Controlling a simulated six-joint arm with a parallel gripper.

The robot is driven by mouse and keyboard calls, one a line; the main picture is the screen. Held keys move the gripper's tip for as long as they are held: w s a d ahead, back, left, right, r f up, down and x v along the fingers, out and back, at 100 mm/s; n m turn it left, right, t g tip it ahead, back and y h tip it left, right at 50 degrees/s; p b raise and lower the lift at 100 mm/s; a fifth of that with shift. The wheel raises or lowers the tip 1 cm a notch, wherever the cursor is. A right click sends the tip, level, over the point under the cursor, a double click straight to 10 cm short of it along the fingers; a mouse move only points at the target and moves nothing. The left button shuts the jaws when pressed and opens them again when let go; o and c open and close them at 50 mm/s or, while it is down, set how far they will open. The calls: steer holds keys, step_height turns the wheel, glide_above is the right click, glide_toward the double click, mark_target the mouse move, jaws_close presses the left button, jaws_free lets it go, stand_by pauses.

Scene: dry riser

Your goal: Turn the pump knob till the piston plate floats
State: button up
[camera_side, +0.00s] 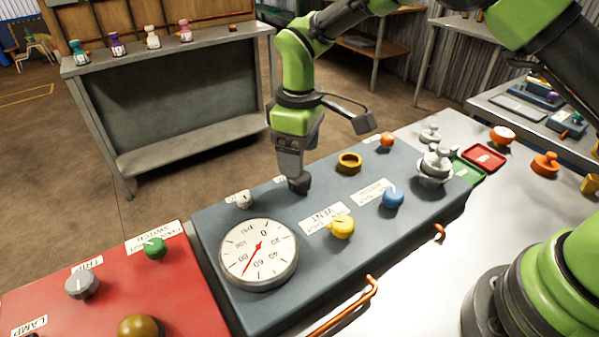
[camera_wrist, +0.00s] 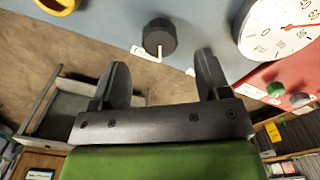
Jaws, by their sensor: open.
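A dark round knob (camera_side: 300,185) with a white pointer line stands on the blue-grey panel (camera_side: 215,225); its label is not readable, so I cannot confirm that it is the pump knob. My gripper (camera_side: 293,170) hangs just above it. In the wrist view the knob (camera_wrist: 160,38) lies ahead of my gripper (camera_wrist: 162,60), with the two fingers apart and nothing between them. A silver stacked piece (camera_side: 436,164), seemingly the piston plate, stands at the panel's right end; I cannot tell whether it floats.
A yellow knob (camera_side: 341,227) labelled VENT, a blue knob (camera_side: 393,197), a white knob (camera_side: 244,199), a brass ring (camera_side: 349,162) and an orange knob (camera_side: 386,140) share the panel. A red panel (camera_side: 190,295) adjoins at left. A copper handle (camera_side: 345,308) runs along the front.

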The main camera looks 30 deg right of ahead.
mark_target(299, 183)
step_height(299, 183, down, 5)
steer(key=shift+f, duration=0.1)
stand_by(0.3)
